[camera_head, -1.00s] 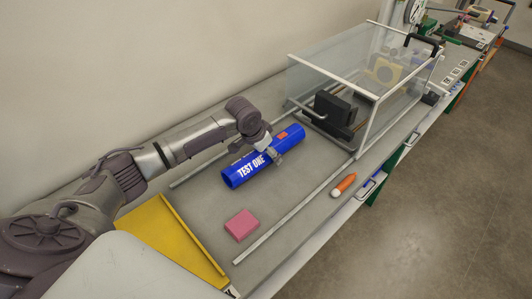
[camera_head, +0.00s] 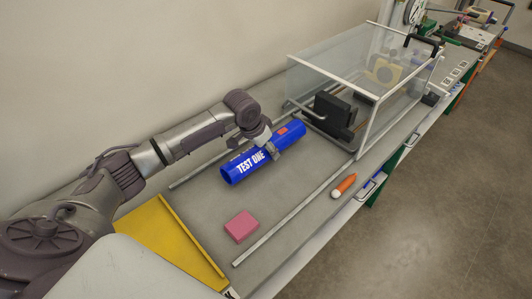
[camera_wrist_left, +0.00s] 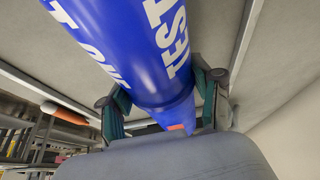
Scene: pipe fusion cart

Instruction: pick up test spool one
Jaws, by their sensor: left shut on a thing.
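Test spool one is a blue tube (camera_head: 240,170) with white "TEST ONE" lettering and an orange patch near its far end. It is over the grey bench, between two metal rails. My left gripper (camera_head: 272,149) comes from above and is shut around the tube's middle. In the left wrist view the spool (camera_wrist_left: 140,45) runs between the two fingers (camera_wrist_left: 165,100), one on each side of it. Any gap beneath the spool is hard to judge. My right gripper is not in view.
A clear-walled box with a white frame (camera_head: 362,139) stands beyond the spool, with a black block (camera_head: 334,113) at its near end. A pink block (camera_head: 241,226), a yellow angled plate (camera_head: 170,240) and an orange marker-like object (camera_head: 346,184) lie on the bench (camera_head: 205,205).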

